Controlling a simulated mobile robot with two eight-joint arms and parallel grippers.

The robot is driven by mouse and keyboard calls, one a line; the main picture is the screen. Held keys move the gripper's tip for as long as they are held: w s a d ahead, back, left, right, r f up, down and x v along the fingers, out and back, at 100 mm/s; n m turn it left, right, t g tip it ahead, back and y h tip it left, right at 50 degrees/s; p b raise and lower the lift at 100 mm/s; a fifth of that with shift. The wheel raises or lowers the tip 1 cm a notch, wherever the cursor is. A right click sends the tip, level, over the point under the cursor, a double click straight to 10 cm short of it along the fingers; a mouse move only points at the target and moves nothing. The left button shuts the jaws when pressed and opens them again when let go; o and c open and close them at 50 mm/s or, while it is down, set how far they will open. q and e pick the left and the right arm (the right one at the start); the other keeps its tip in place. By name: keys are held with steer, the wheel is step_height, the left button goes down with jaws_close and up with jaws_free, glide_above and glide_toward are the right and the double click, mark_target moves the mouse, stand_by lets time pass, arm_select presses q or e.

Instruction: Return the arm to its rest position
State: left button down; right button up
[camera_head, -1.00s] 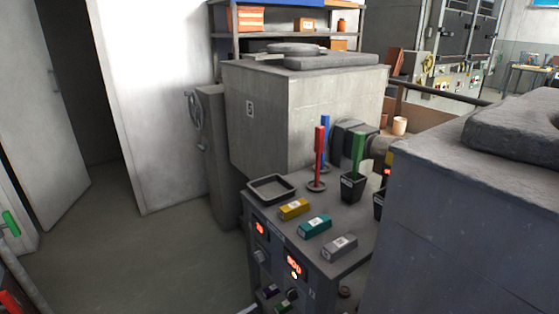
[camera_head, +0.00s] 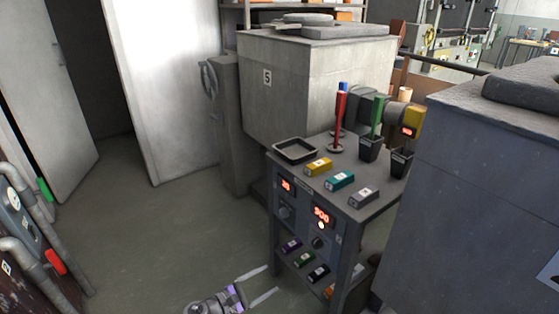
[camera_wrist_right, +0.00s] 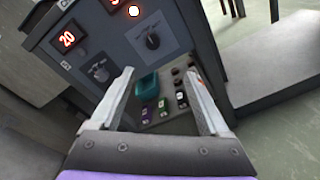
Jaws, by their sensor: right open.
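My right gripper (camera_head: 265,285) is low at the bottom of the head view, in front of the left side of the control cart (camera_head: 375,208). Its two fingers are spread and nothing is between them. In the right wrist view, the open fingers (camera_wrist_right: 168,100) frame the cart's front, with its knobs and the small blocks on the lower shelf showing beyond. The gripper looks apart from the cart. The cart's front panel (camera_head: 305,210) has two lit red displays and knobs. My left gripper is not in view.
A black tray (camera_head: 295,150), yellow (camera_head: 318,167), teal (camera_head: 339,180) and grey (camera_head: 363,196) blocks, and a red rod (camera_head: 340,120) stand on the cart top. A grey furnace box (camera_head: 320,90) is behind; another large box (camera_head: 480,190) is right. Open floor (camera_head: 180,225) lies left.

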steer(key=d+r+m+g+y, duration=0.3)
steer(key=d+r, duration=0.2)
steer(key=d, duration=0.6)
steer(key=s+d+r+m+g+y, duration=0.3)
steer(key=s+d+r+m, duration=0.1)
steer(key=s+d, duration=0.55)
steer(key=s+d+m+y, duration=0.2)
steer(key=s+m+y, duration=0.75)
steer(key=s, duration=1.55)
arm_select(q)
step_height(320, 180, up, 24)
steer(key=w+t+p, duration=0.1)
steer(key=p, duration=2)
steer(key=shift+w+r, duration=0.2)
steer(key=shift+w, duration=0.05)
arm_select(e)
step_height(320, 180, up, 24)
steer(key=w+m+t+h, duration=0.1)
steer(key=w+h, duration=0.1)
steer(key=shift+s+m, duration=0.1)
steer(key=shift+m, duration=0.15)
